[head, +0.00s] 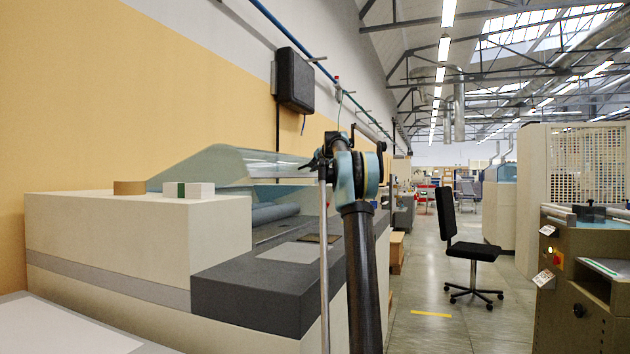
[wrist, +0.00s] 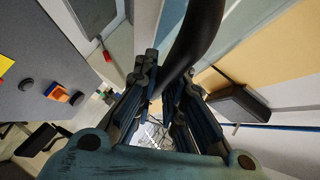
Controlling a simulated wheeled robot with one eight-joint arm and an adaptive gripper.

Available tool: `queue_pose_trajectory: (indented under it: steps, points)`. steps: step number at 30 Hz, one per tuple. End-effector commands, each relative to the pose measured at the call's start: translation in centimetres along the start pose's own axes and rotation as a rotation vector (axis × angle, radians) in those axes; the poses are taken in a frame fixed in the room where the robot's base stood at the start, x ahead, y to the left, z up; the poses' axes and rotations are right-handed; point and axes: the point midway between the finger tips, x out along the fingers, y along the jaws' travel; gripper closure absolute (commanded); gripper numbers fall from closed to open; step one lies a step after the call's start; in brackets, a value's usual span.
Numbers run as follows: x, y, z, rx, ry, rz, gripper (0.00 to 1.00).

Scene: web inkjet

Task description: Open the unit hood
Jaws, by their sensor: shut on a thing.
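The unit (head: 140,230) is a large cream machine with a dark grey front, at the left in the head view. Its hood (head: 225,160) is a clear bluish cover, tilted, with a gap between its front edge and the rollers (head: 272,213) below. My gripper (head: 320,164) is at the hood's front right edge. In the wrist view, my gripper's fingers (wrist: 162,90) are closed around a dark curved bar (wrist: 195,40), which looks like the hood handle. In the head view my gripper mostly hides the handle.
Small boxes (head: 188,189) stand on the unit's cream top. A black wall box (head: 295,80) hangs above the hood. A black office chair (head: 462,240) stands in the aisle, and another machine (head: 590,270) is at the right. The aisle floor (head: 430,290) between is open.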

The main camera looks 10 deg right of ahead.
Motion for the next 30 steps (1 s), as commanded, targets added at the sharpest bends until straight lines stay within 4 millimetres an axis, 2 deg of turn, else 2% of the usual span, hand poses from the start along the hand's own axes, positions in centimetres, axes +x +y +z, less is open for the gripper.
queue_pose_trajectory:
  steps: [3, 15, 21, 30]
  points:
    - [0.1, -2.0, -0.3, 0.0, -0.003, -0.002, 1.0]
    - [-0.6, -7.6, -1.9, 0.0, 0.003, -0.001, 1.0]
    - [-1.2, -9.3, -2.2, 0.002, 0.005, -0.001, 1.0]
    - [-2.0, -10.5, -2.1, 0.001, 0.005, 0.0, 1.0]
